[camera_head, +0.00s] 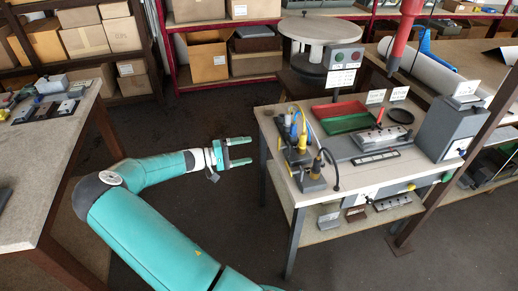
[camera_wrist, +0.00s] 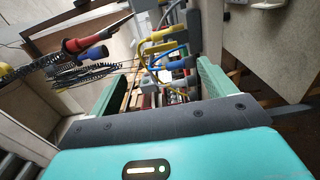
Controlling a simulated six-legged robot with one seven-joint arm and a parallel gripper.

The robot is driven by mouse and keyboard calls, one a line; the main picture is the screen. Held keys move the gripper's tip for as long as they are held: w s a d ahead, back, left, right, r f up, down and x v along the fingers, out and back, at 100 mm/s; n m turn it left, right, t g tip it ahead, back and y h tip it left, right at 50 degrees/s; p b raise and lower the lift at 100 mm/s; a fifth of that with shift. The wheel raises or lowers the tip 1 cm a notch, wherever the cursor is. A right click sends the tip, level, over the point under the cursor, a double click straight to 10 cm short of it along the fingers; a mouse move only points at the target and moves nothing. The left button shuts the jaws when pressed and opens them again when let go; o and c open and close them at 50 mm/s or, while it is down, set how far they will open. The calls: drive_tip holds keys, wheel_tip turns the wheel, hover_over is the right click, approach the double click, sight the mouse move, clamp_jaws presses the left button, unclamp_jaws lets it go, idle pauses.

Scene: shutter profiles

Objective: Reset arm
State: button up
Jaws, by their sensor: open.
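My gripper (camera_head: 238,152) is at the end of my teal arm, over the open floor to the left of the white workbench (camera_head: 268,122). Its two teal fingers are apart with nothing between them, pointing right toward the bench. In the wrist view my gripper (camera_wrist: 155,85) also shows with its fingers spread wide. Beyond the fingers, the wrist view shows yellow and blue tools or connectors (camera_wrist: 165,45), which seem to stand on the bench and are apart from the fingers.
The workbench carries a green tray (camera_head: 345,124), a red tray (camera_head: 338,108) and a grey box (camera_head: 450,128). A table (camera_head: 45,150) with small parts stands at left. Shelves with cardboard boxes (camera_head: 207,60) line the back. Dark floor (camera_head: 190,110) is clear between the tables.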

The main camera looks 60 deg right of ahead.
drive_tip(key=shift+v, duration=1.05)
drive_tip(key=a+r+n+t+y, duration=0.2)
drive_tip(key=a+r+t+y, duration=0.25)
drive_tip(key=a, duration=0.65)
drive_tip(key=a+r+n+t+y, duration=0.1)
drive_tip(key=a+r+t+y, duration=0.35)
drive_tip(key=a, duration=0.75)
drive_tip(key=s+a+r+n+t+y, duration=0.1)
drive_tip(key=s+a+r+n+t, duration=0.1)
drive_tip(key=a, duration=0.5)
drive_tip(key=s+a+r+n+t+y, duration=0.1)
drive_tip(key=s+a+r+n+t, duration=0.1)
drive_tip(key=s+a+r+t, duration=0.2)
drive_tip(key=s+a+r+n+t+y, duration=0.1)
drive_tip(key=s+a+r+n+t, duration=0.1)
drive_tip(key=a+r, duration=0.4)
drive_tip(key=s+a+t, duration=0.1)
drive_tip(key=a, duration=0.3)
drive_tip(key=shift+s+r+y, duration=0.2)
drive_tip(key=shift+r+y, duration=0.15)
drive_tip(key=shift+y, duration=0.05)
